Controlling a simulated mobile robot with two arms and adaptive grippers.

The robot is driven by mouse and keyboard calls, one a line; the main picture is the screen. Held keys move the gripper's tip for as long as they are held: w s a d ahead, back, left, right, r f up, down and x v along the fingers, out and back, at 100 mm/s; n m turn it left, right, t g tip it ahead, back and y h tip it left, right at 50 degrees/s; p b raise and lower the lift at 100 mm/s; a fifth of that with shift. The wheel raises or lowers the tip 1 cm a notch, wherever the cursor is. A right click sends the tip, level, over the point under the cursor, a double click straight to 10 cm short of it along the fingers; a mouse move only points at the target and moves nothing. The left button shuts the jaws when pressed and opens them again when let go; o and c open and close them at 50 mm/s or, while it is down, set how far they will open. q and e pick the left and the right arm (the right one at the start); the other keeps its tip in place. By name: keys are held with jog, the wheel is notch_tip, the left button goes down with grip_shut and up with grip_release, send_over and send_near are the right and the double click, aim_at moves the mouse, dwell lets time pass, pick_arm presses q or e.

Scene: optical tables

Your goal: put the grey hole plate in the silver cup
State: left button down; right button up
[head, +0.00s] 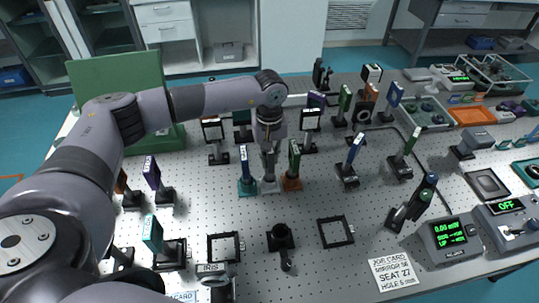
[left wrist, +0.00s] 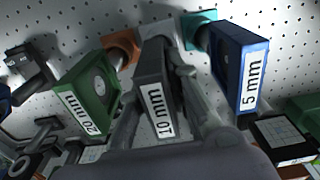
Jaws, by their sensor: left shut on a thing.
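The grey hole plate, labelled 10 mm, shows between the fingers of my left gripper (head: 268,148) in the left wrist view (left wrist: 150,82). The gripper is shut on it. In the head view the plate is mostly hidden by the fingers. The silver cup (head: 269,186) is directly below the gripper, and its pale rim shows past the plate's far end in the left wrist view (left wrist: 165,30). The plate's lower end overlaps the cup; I cannot tell how deep it sits. My right gripper is not in view.
Close on the left a blue 5 mm plate (head: 245,163) stands in a teal cup (head: 247,187). Close on the right a green 20 mm plate (head: 294,158) stands in an orange cup (head: 291,184). Several mounted plates stand around.

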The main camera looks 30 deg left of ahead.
pick_arm(q)
jog(key=shift+f, duration=0.55)
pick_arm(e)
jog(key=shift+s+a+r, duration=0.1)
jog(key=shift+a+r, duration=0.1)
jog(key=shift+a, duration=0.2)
pick_arm(q)
jog(key=shift+f, duration=0.1)
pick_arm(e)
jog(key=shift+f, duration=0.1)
pick_arm(q)
jog(key=shift+f, duration=0.15)
jog(key=c, duration=1.5)
grip_release()
jog(key=shift+c, duration=0.2)
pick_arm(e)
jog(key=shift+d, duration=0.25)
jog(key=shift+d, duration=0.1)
